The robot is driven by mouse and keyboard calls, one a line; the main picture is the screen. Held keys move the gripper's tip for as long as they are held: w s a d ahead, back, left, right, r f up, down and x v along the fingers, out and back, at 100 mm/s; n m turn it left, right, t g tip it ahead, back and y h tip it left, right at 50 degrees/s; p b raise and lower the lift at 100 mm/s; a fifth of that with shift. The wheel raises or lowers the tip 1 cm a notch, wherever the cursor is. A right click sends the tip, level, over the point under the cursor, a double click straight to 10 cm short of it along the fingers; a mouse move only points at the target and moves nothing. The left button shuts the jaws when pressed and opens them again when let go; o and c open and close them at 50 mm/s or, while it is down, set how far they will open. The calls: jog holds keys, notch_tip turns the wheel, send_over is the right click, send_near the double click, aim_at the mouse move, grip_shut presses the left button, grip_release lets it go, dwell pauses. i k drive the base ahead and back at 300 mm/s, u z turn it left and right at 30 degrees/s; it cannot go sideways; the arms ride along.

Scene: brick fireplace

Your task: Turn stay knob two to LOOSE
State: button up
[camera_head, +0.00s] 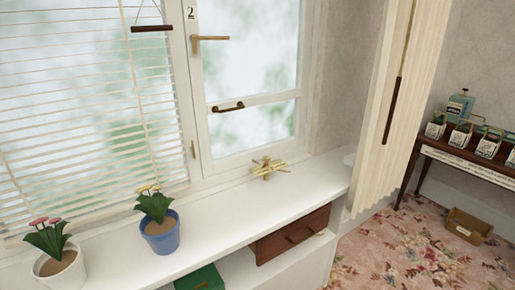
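A window casement marked with a "2" (191,13) stands at the upper middle. A small brass fitting with thin arms (268,167) sits at the foot of this casement, by the back of the white sill (225,222). It looks like the window stay with its knob, but it is too small to read any LOOSE marking or tell the knob's setting. The casement (203,100) looks shut against its frame. It carries a brass lever handle (210,38) and a dark bar handle (228,107). My gripper is not in view.
A blue pot with a yellow-flowered plant (160,235) and a white pot with a pink-flowered plant (62,272) stand on the sill. White blinds (75,110) hang left; a pale curtain (385,120) hangs right. A brown drawer (292,235) sits below. Flowered carpet (410,250) lies right.

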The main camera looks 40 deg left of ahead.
aim_at(266, 159)
jog(key=u, duration=0.5)
jog(key=i, duration=1)
jog(key=u, duration=1)
jog(key=i, duration=0.6)
jog(key=u, duration=0.3)
